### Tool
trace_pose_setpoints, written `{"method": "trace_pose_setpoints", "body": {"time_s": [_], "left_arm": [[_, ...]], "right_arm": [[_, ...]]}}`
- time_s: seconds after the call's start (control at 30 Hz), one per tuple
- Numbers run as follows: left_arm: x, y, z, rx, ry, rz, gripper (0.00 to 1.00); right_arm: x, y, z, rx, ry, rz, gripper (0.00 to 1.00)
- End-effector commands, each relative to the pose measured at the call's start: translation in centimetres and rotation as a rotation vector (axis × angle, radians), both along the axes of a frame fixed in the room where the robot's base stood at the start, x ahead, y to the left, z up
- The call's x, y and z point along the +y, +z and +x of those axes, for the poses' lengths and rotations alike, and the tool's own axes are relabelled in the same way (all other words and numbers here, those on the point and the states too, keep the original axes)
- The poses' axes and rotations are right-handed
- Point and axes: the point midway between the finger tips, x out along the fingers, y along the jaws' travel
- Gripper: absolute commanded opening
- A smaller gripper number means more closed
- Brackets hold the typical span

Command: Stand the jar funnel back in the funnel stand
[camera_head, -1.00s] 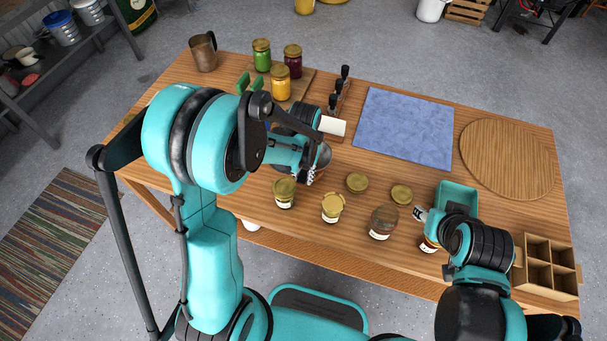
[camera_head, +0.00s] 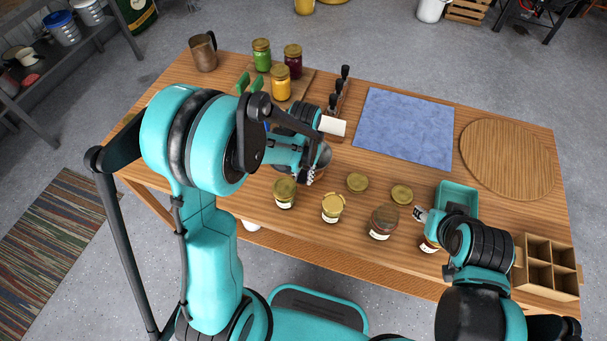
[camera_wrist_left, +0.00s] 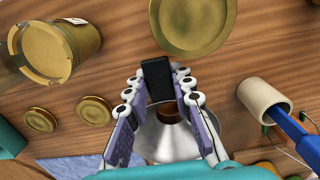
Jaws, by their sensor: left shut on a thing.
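The silver metal jar funnel (camera_head: 325,155) is partly hidden behind my left gripper (camera_head: 312,174) in the head view. In the left wrist view the funnel (camera_wrist_left: 178,140) shows its wide cone, with a black grip tab (camera_wrist_left: 157,80) between the fingers of my left gripper (camera_wrist_left: 158,88). The left gripper is shut on the funnel by this tab, over the left part of the table. I cannot make out the funnel stand; the arm and funnel may hide it. My right gripper (camera_head: 420,214) is at the right front, beside a jar (camera_head: 429,245); its opening is unclear.
Gold-lidded jars (camera_head: 333,208) and two loose lids (camera_head: 357,182) are close to the right of the left gripper. A pale cylinder (camera_wrist_left: 262,98) with a blue rod is beside it. A blue mat (camera_head: 405,128) lies clear. A divided wooden box (camera_head: 540,268) is at right.

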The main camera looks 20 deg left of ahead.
Motion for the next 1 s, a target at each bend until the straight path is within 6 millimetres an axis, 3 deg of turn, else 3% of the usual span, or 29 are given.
{"method": "trace_pose_setpoints", "body": {"time_s": [1.0], "left_arm": [[0.0,-1.0,0.0,0.000,0.000,0.000,0.00]], "right_arm": [[0.0,-1.2,0.0,0.000,0.000,0.000,0.40]]}}
